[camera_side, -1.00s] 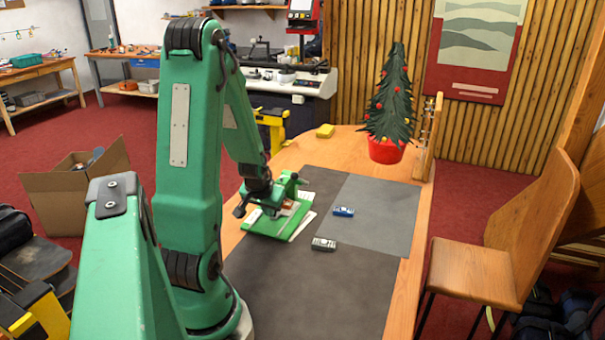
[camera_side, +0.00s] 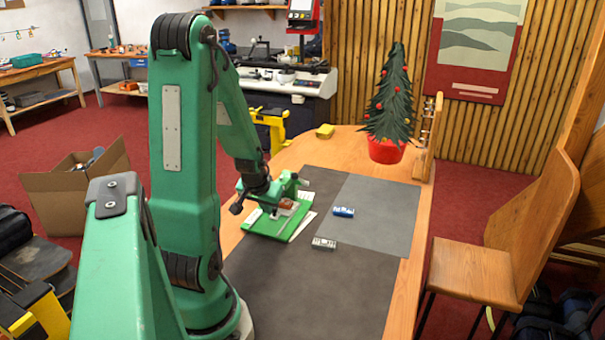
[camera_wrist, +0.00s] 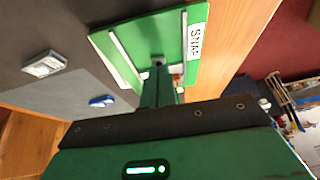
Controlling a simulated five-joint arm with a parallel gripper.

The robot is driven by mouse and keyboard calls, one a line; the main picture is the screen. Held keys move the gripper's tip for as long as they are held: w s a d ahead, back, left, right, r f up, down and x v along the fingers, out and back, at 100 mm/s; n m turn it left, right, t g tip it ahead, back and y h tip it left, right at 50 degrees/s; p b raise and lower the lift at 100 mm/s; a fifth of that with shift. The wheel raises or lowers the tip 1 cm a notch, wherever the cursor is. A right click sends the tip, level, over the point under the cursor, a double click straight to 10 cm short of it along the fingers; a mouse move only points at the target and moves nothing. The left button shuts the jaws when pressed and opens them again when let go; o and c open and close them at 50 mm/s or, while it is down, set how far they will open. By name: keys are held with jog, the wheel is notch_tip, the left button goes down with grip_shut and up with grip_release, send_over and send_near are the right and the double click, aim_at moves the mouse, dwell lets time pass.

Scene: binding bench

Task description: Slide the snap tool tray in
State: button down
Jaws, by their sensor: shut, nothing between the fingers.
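A green board (camera_side: 275,228) lies on the dark mat in the side view, with pale strips along it. In the wrist view the board (camera_wrist: 106,42) bears a white SNAP label (camera_wrist: 195,42) and two pale rails. A small reddish-brown piece (camera_side: 287,204) shows on the board; my gripper partly hides it in the wrist view. My gripper (camera_wrist: 158,66) is shut and empty, its tips low over the board between the rails. I cannot tell whether the tips touch anything. I cannot make out a separate tray.
A blue gadget (camera_side: 343,212) and a grey gadget (camera_side: 324,244) lie on the mats right of the board. A small tree in a red pot (camera_side: 385,150) and a wooden rack (camera_side: 431,138) stand at the back right. The front of the dark mat (camera_side: 310,295) is clear.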

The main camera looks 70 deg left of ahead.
jog(key=shift+r, duration=2.05)
jog(key=shift+r, duration=0.1)
jog(key=shift+r, duration=1.9)
